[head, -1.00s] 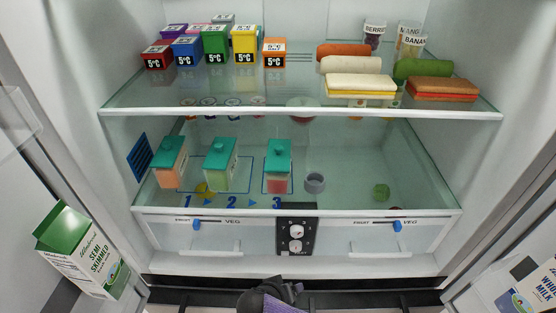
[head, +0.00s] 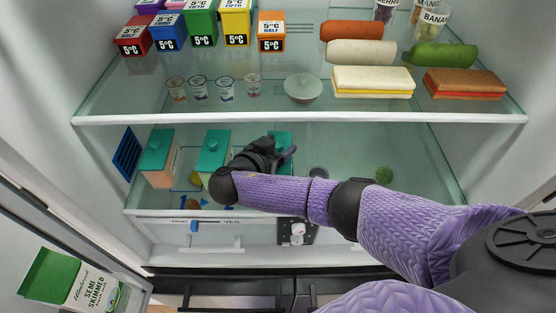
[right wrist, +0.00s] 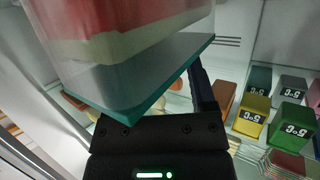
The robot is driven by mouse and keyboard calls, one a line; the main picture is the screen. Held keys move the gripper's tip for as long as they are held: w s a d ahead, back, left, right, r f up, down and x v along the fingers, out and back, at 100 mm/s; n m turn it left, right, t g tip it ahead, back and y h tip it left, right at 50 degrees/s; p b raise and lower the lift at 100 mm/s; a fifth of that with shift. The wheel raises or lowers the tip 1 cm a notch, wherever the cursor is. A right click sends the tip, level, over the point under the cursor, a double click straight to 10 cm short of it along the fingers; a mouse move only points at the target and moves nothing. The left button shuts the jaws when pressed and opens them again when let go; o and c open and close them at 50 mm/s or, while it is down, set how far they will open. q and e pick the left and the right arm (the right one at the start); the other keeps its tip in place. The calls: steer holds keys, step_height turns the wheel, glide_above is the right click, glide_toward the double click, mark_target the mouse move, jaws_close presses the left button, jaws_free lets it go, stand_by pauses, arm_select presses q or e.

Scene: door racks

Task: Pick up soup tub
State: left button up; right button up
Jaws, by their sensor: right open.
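Three clear tubs with teal lids stand on the lower glass shelf in the head view. The left one (head: 158,160) holds orange contents, and the middle one (head: 213,152) holds pale green. The third tub (head: 281,138) is mostly hidden behind my right gripper (head: 274,152); only part of its teal lid shows. In the right wrist view a tub with red contents (right wrist: 140,45) fills the upper left, very close to the gripper. My right gripper is open, with one dark finger beside this tub; the other finger is hidden. Contact cannot be told. My left gripper is not in view.
The upper shelf (head: 300,118) overhangs the tubs and carries coloured cartons (head: 203,22), small pots (head: 226,90), a bowl (head: 303,88), rolls and sandwiches (head: 372,80). Drawers lie below.

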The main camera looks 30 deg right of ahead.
steer(key=shift+d+f, duration=0.1)
steer(key=shift+d, duration=0.15)
steer(key=shift+a, duration=0.15)
steer(key=shift+c, duration=0.5)
jaws_close()
steer(key=shift+w, duration=0.1)
stand_by(0.4)
